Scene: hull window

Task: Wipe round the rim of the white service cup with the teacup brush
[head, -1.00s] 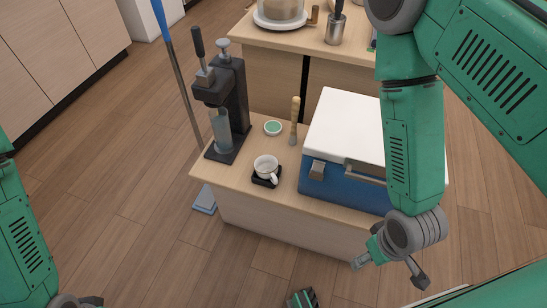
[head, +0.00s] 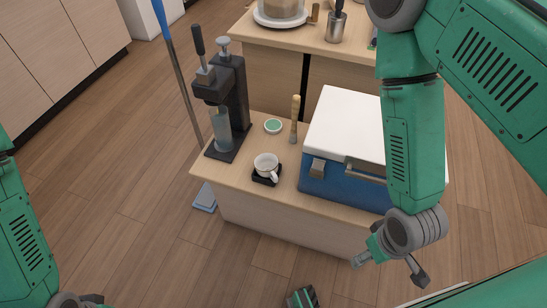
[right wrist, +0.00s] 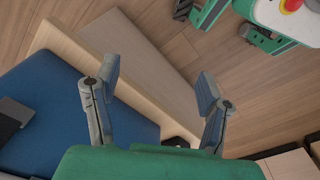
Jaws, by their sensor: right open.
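The white service cup (head: 265,161) stands upright on a small black base (head: 264,180) near the front edge of the low wooden counter, its handle toward the lower right. The teacup brush (head: 295,112), with a pale wooden handle, stands upright behind it, left of the cooler; its lower end is too small to make out. My right gripper (head: 390,272) is open and empty, in front of the counter and apart from cup and brush. Its two fingers also show spread in the right wrist view (right wrist: 157,72). Only the edge of my left gripper (head: 88,300) shows at the bottom left.
A blue cooler with a white lid (head: 345,125) fills the counter's right side. A dark press (head: 232,105) stands at the left end. A small green-topped dish (head: 273,126) lies between press and brush.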

